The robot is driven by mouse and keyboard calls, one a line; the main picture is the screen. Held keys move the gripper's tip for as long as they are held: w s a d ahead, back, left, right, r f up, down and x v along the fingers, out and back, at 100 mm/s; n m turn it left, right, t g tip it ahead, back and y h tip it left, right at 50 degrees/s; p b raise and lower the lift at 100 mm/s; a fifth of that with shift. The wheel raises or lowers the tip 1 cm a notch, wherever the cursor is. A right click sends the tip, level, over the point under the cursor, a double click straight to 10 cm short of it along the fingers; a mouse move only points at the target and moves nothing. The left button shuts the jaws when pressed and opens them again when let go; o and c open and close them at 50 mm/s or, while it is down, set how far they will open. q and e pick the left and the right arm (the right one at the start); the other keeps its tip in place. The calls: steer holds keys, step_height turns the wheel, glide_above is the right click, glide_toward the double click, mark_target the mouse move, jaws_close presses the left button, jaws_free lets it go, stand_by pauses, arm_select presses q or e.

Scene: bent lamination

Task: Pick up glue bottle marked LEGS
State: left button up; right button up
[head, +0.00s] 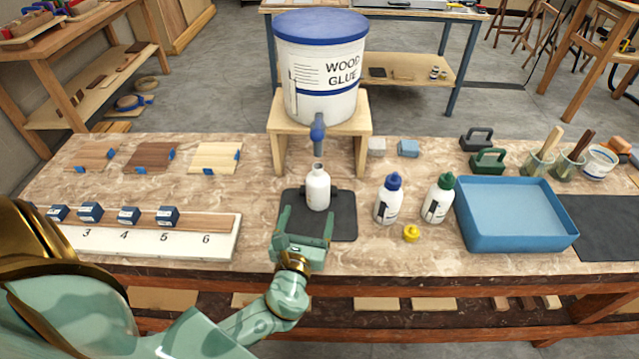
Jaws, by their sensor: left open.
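A white bottle (318,191) without a cap stands upright on the dark mat (346,222), under the spout of the wood glue tub. Two more white glue bottles stand to its right, one with a blue cap (388,204) and one with a green cap (437,203). Both carry dark marks too small to read, so I cannot tell which says LEGS. A loose yellow cap (411,234) lies in front of them. My left gripper (307,219) is open at the near side of the uncapped bottle, over the mat. I cannot tell whether it touches the bottle. My right gripper is out of view.
The wood glue tub (320,75) sits on a wooden stand (362,130) behind the mat. A blue tray (515,222) is right of the bottles. A numbered board (150,242) with several blue-marked blocks lies left. Brushes in jars (540,160) stand back right.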

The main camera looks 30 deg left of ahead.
mark_target(319, 178)
arm_select(q)
steer(key=b+x, duration=0.1)
steer(key=x, duration=1.2)
steer(key=shift+w+f, duration=0.1)
steer(key=shift+w, duration=0.15)
steer(key=c, duration=1.2)
